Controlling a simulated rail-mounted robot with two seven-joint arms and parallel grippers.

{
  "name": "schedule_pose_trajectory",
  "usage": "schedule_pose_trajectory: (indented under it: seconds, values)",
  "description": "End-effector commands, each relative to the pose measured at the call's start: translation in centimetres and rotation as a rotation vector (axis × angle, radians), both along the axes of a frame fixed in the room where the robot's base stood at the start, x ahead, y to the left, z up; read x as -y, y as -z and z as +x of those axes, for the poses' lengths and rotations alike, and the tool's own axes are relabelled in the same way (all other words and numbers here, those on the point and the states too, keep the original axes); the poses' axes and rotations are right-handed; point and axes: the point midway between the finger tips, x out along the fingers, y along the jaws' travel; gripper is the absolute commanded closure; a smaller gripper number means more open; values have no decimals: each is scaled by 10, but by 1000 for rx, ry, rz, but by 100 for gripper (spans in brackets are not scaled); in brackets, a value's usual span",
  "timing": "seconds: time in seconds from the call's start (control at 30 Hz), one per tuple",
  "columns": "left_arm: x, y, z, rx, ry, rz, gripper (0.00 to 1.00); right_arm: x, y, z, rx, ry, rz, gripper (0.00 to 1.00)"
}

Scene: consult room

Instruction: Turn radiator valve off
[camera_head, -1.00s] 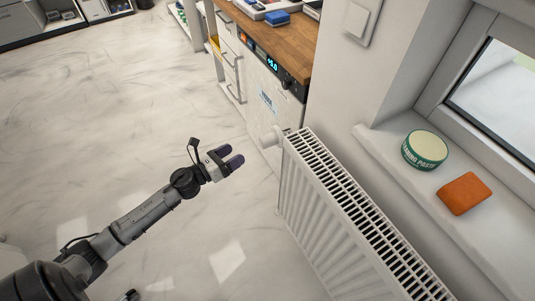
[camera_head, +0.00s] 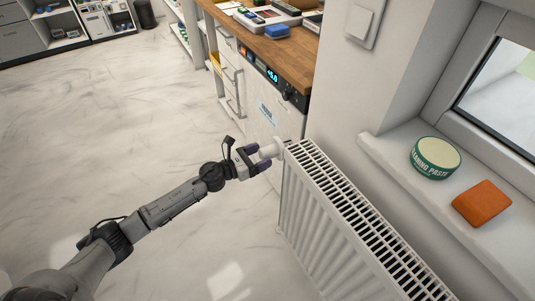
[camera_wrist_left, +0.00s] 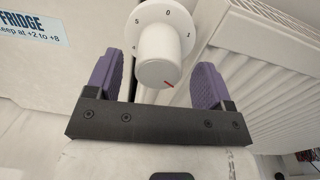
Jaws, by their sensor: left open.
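In the wrist view (camera_wrist_left: 155,80) gaps show between the fingers and the knob. My right gripper is not in view.
A fridge unit (camera_head: 268,108) under a wooden counter (camera_head: 270,42) stands just behind the valve. A windowsill (camera_head: 400,160) at right holds a green tin (camera_head: 435,160) and an orange block (camera_head: 481,204). The floor at left is clear.

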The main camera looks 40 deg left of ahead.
Motion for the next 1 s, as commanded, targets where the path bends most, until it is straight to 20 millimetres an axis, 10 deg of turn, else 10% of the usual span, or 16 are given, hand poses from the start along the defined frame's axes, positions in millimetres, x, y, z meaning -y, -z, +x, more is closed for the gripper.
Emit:
schedule_pose_trajectory:
  seconds: [0.73, 1.0]
  values:
    - [11, 0, 31, 0, 0, -1, 25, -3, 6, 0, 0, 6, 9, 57]
    - [11, 0, 30, 0, 0, -1, 49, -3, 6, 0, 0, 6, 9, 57]
